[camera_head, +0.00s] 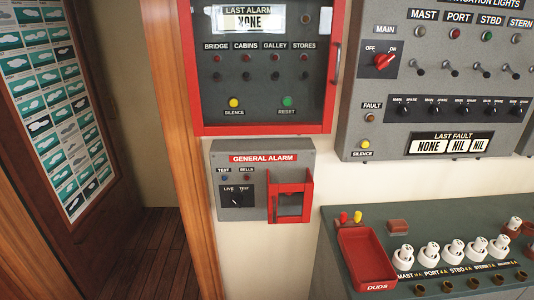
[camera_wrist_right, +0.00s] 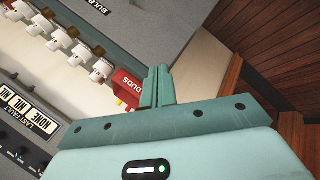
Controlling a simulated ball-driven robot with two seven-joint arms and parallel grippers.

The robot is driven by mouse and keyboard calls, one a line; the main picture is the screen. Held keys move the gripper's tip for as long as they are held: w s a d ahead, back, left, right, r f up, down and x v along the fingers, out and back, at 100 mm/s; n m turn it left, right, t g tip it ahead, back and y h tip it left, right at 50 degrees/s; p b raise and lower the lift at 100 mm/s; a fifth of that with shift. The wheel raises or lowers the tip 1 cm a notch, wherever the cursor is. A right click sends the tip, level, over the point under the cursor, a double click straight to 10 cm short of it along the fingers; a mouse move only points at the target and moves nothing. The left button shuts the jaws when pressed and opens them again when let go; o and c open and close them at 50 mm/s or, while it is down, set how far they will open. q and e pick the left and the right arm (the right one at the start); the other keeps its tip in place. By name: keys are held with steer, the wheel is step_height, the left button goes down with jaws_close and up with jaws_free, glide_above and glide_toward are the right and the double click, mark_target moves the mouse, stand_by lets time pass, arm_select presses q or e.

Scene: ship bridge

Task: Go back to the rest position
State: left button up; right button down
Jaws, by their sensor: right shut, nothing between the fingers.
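My right gripper (camera_wrist_right: 158,87) shows in the right wrist view. Its two teal fingers are together with nothing between them. Past the fingertips, at some distance, are the red DUDS tray (camera_wrist_right: 123,86) and the shelf. No gripper or arm shows in the head view, so my left gripper is out of sight.
In the head view, the grey-green shelf (camera_head: 335,226) carries the red DUDS tray (camera_head: 366,262) and a row of white bulb holders (camera_head: 430,252). The general alarm box (camera_head: 231,204), red-framed alarm panel (camera_head: 262,130) and navigation lights panel (camera_head: 370,88) hang above or beside it. A wooden floor (camera_head: 150,235) shows left.

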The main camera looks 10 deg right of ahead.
steer(key=s+a+f+g+y+b, duration=0.1)
steer(key=s+a+f, duration=0.1)
steer(key=f, duration=1.1)
steer(key=s+a+f+g+y+b, duration=0.1)
steer(key=s+a+f+g+y, duration=0.15)
steer(key=f, duration=0.95)
steer(key=s+f+m+g+b, duration=0.2)
steer(key=s+f+m, duration=0.1)
steer(key=s+f, duration=1.4)
steer(key=s, duration=0.2)
steer(key=shift+s+d+f+m+y, duration=0.3)
steer(key=shift+d+y, duration=0.05)
steer(key=shift+d, duration=0.05)
